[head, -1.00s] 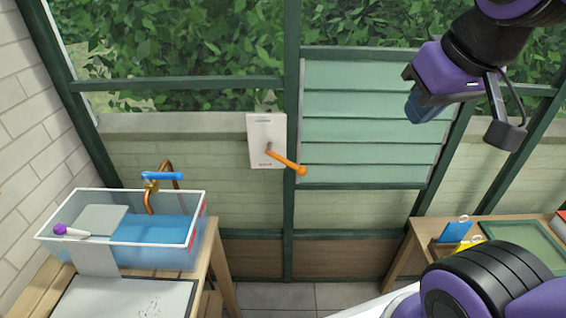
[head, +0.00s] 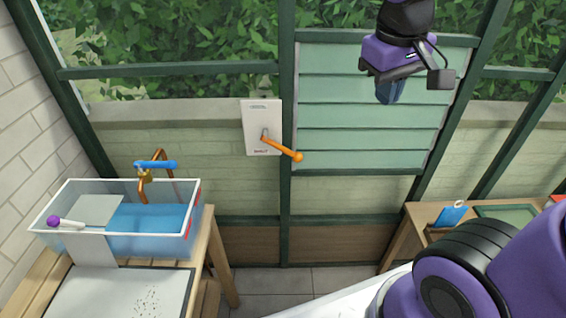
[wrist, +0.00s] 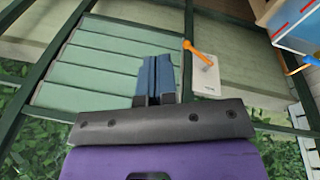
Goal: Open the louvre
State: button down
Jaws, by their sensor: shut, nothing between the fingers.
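The louvre (head: 345,122) is a panel of pale green horizontal slats in a dark green frame, and its slats lie flat and closed. It also shows in the wrist view (wrist: 100,75). A white plate (head: 258,115) on the wall left of the louvre carries an orange crank handle (head: 283,149) with a round knob, pointing down and right. The handle also shows in the wrist view (wrist: 196,52), to the right of my fingers. My gripper (head: 388,92) is shut and empty in front of the louvre's upper right, apart from the handle. Its blue fingers (wrist: 156,78) are together in the wrist view.
A clear bin (head: 150,232) with blue contents stands on a wooden bench at left, below a copper pipe with a blue tap handle (head: 156,165). Another bench (head: 395,240) stands at right. The space before the handle looks clear.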

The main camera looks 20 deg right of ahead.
jog(key=w+a+f+n+g+h, duration=0.35)
jog(key=w+f+h, duration=0.75)
jog(key=w+f, duration=0.8)
jog(key=w+a+f+n+t, duration=0.1)
jog(key=a+f+n+t, duration=0.3)
jog(key=f, duration=0.5)
jog(key=w+a+f+n+t+h, duration=0.1)
jog(key=a+f+n+t, duration=0.3)
jog(key=f+t, duration=0.5)
jog(key=w+a+f+n+t+h, duration=0.1)
jog(key=w+a+f+n+t, duration=0.1)
jog(key=a+f+n+t, duration=0.2)
notch_tip(320, 180, down, 5)
jog(key=n+t, duration=0.3)
jog(key=n, duration=0.1)
jog(key=shift+w+a, duration=0.2)
jog(key=shift+a, duration=0.05)
jog(key=shift+r, duration=0.1)
jog(key=s+r+x, duration=0.2)
jog(key=x, duration=1.1)
jog(key=shift+d, duration=0.4)
